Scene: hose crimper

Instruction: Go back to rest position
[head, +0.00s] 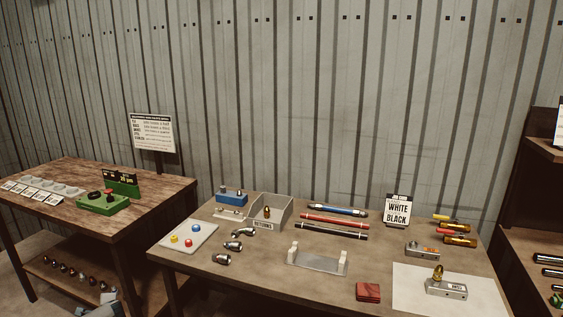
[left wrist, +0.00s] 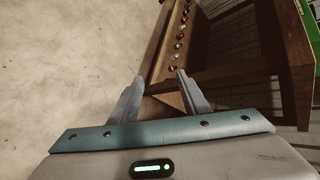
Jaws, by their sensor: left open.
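My left gripper (left wrist: 160,92) is open in the left wrist view. Its two grey fingers stand apart with nothing between them. Past the fingertips are the lower shelf (left wrist: 165,45) of the left wooden table and a table leg. In the head view only a small part of my left gripper (head: 106,299) shows at the bottom left edge, low beside that shelf. My right gripper is in neither view.
The left table (head: 150,192) carries a green device (head: 103,202). The middle workbench (head: 215,268) holds a grey bin (head: 285,216), hoses, fittings, a metal cradle (head: 318,264) and a white sheet (head: 410,280). Shelving stands at right. Concrete floor (left wrist: 70,60) is clear at left in the wrist view.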

